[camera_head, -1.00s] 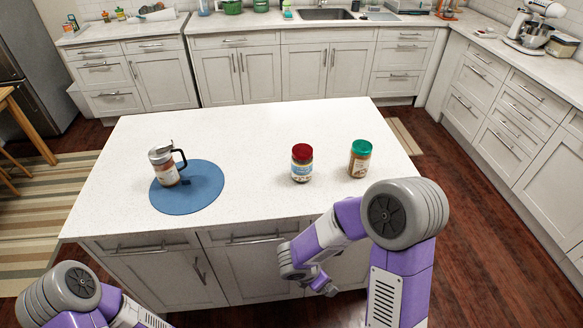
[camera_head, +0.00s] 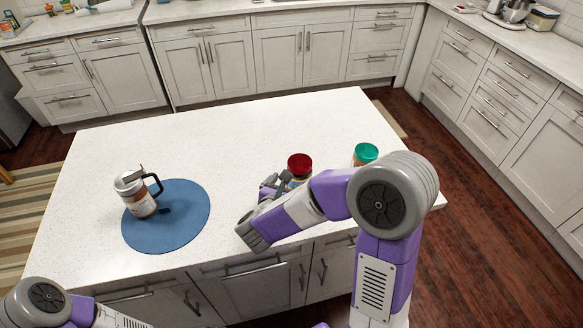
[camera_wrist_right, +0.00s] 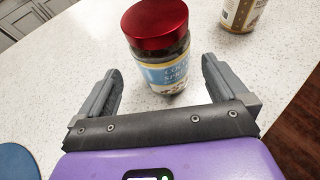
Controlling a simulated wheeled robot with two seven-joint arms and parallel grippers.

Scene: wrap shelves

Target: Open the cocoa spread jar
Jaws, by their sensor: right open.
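The cocoa spread jar (camera_head: 299,167) has a red lid and stands upright on the white island counter. In the right wrist view the cocoa spread jar (camera_wrist_right: 160,50) shows its blue and white label and its closed red lid. My right gripper (camera_head: 277,184) is at the near left of the jar, and my arm hides the jar's lower part in the head view. In the wrist view my right gripper (camera_wrist_right: 165,85) is open, with the jar ahead of and partly between its fingers. My left gripper is out of view; only my left arm shows at the lower left.
A green-lidded jar (camera_head: 365,153) stands to the right of the red-lidded jar, partly behind my right arm. A clear jug-like container with a black handle (camera_head: 140,198) stands on a round blue mat (camera_head: 170,232) at the left. The counter's (camera_head: 235,125) back half is clear.

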